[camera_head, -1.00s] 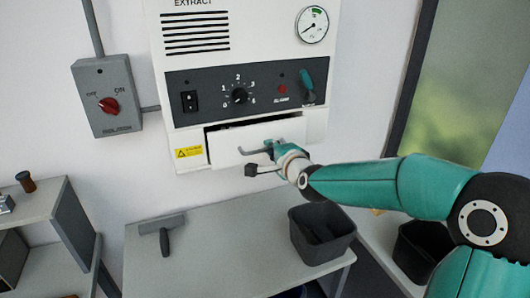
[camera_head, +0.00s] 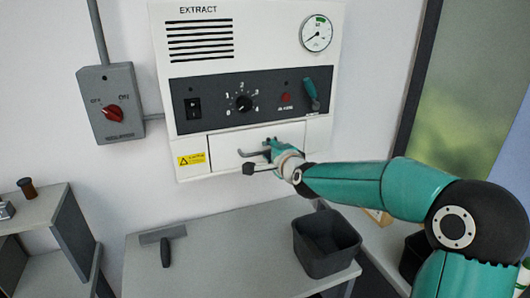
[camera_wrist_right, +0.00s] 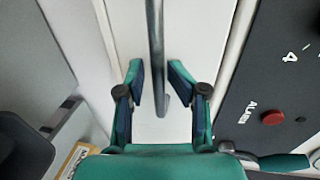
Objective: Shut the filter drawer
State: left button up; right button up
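The filter drawer (camera_head: 225,143) is a white front at the bottom of the extractor unit, below its dark control panel. It looks flush with the casing, with only a thin seam along its top. Its grey bar handle (camera_head: 243,153) sticks out from the front. My right gripper (camera_head: 259,160) is at the handle, in front of the drawer. In the right wrist view the fingers (camera_wrist_right: 156,82) are open on either side of the handle bar (camera_wrist_right: 155,40), with a gap on each side. My left gripper is not in view.
The extractor unit (camera_head: 190,103) hangs on the wall, with a switch box (camera_head: 110,130) to its left. Below, a grey table (camera_head: 215,260) holds a dark bin (camera_head: 325,262) and a scraper-like tool (camera_head: 165,252). A shelf (camera_head: 45,215) stands at the left.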

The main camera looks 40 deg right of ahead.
jog(key=shift+s, duration=0.1)
jog(key=v, duration=1.1)
jog(key=shift+s+a, duration=0.2)
jog(key=shift+s, duration=0.2)
